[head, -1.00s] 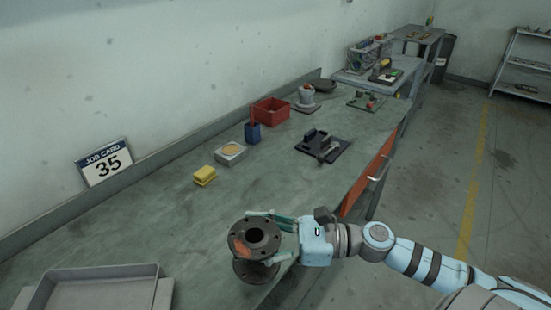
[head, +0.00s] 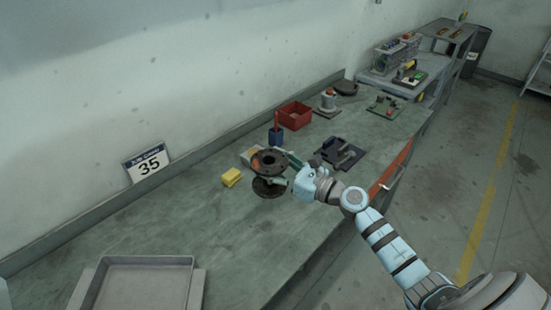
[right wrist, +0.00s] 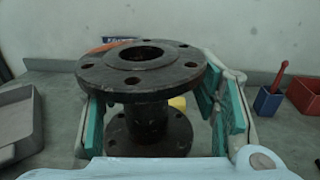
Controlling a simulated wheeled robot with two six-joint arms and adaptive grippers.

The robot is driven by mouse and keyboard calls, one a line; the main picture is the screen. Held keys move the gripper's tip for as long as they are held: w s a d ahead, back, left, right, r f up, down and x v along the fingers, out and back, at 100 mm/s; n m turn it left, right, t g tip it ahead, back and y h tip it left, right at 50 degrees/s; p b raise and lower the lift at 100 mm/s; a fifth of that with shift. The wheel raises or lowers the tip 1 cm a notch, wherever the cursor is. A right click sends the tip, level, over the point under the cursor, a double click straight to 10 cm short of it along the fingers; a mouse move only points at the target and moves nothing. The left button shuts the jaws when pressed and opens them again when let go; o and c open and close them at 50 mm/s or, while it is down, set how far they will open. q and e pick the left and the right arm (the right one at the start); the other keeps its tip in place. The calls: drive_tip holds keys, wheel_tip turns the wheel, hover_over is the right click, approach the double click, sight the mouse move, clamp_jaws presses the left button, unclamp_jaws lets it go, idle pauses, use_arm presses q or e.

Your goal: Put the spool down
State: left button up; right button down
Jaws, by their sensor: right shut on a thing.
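The spool (head: 270,161) is a dark metal pipe piece with a round bolted flange at each end. It is upright in the head view, over the middle of the bench (head: 220,235). My right gripper (head: 283,170) is shut on it from the right, with one finger on either side of its neck. In the right wrist view the spool (right wrist: 146,115) stands between the teal finger pads, its upper flange above them. I cannot tell whether its lower flange touches the bench. My left gripper is not in view.
A yellow block (head: 232,177) lies left of the spool; a pale box (head: 247,155) is partly hidden behind it. A blue holder (head: 276,136), a red bin (head: 295,115) and a black fixture (head: 345,153) stand farther back. A grey tray (head: 140,288) is front left, with clear bench between.

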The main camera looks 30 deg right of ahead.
use_arm(q)
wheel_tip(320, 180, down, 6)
drive_tip(key=b, duration=0.5)
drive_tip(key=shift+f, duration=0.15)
use_arm(e)
drive_tip(key=shift+w+f, duration=0.1)
drive_tip(key=shift+f, duration=6.75)
drive_tip(key=shift+f, duration=0.1)
drive_tip(key=c, duration=0.6)
unclamp_jaws()
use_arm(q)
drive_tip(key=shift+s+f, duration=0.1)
